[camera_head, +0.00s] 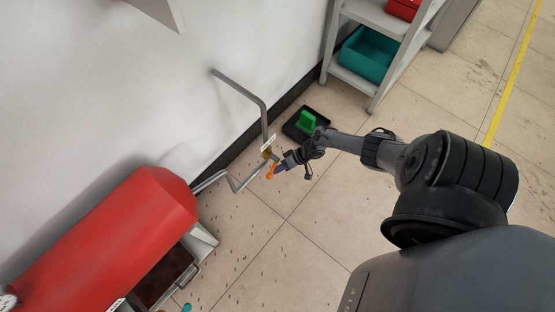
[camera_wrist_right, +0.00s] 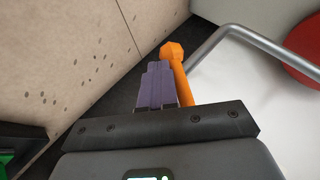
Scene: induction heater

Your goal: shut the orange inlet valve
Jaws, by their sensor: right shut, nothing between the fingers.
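The orange inlet valve handle (camera_head: 271,172) sits on the grey pipe (camera_head: 262,104) beside the wall, near a small white tag (camera_head: 268,143). In the right wrist view the orange handle (camera_wrist_right: 177,72) shows as a bar with a knobbed end. My right gripper (camera_head: 280,167) is at the handle. In the wrist view its purple fingers (camera_wrist_right: 157,84) are shut together with nothing between them, just left of the handle. They look very close to it; I cannot tell if they touch. The valve body is partly hidden. My left gripper is not in view.
A red tank (camera_head: 120,232) is at lower left, joined to the pipe. A black tray (camera_head: 293,132) with a green object (camera_head: 306,121) lies on the floor behind my right wrist. A shelf (camera_head: 353,80) with a teal bin (camera_head: 368,55) stands beyond. The floor at lower middle is mostly clear.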

